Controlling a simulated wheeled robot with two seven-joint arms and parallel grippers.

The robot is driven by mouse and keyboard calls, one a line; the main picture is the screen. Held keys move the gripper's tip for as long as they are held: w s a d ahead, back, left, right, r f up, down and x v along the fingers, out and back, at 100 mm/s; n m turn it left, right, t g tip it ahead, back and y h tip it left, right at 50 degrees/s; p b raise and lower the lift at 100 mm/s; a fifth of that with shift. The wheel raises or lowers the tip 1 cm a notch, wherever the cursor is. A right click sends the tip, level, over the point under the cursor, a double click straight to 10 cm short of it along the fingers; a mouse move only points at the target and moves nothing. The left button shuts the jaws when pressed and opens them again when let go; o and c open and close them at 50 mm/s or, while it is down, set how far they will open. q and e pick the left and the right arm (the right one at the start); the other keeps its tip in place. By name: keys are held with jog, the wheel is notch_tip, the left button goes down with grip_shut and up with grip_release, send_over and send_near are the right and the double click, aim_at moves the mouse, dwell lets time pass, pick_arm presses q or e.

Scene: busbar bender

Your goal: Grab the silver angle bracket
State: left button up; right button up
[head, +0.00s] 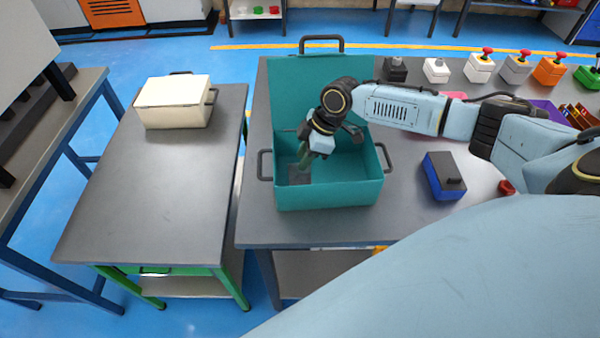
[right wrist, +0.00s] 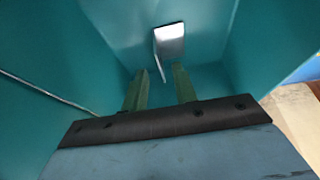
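The silver angle bracket (right wrist: 171,40) lies inside the teal box (head: 330,196), seen in the right wrist view as a bright square face with a thin edge-on flange. My right gripper (head: 304,160) reaches down into the open box. In the right wrist view its two green fingers (right wrist: 160,82) are apart with nothing held between them. The bracket is just beyond the fingertips, and its thin flange lines up with the gap. In the head view a dark grey square patch (head: 299,175) shows below the fingers; I cannot tell if it is the bracket. My left gripper is not in view.
The teal box's walls stand close around my right gripper, with its lid raised behind. A blue box with a black top (head: 443,176) lies to the right. Several button boxes (head: 480,68) line the table's back. A cream case (head: 173,101) sits on the left table.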

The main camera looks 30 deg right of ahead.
aim_at(300, 174)
jog(key=x, duration=0.3)
jog(key=shift+a+f, duration=0.1)
jog(key=shift+f, duration=0.2)
grip_shut()
jog(key=shift+r, duration=0.1)
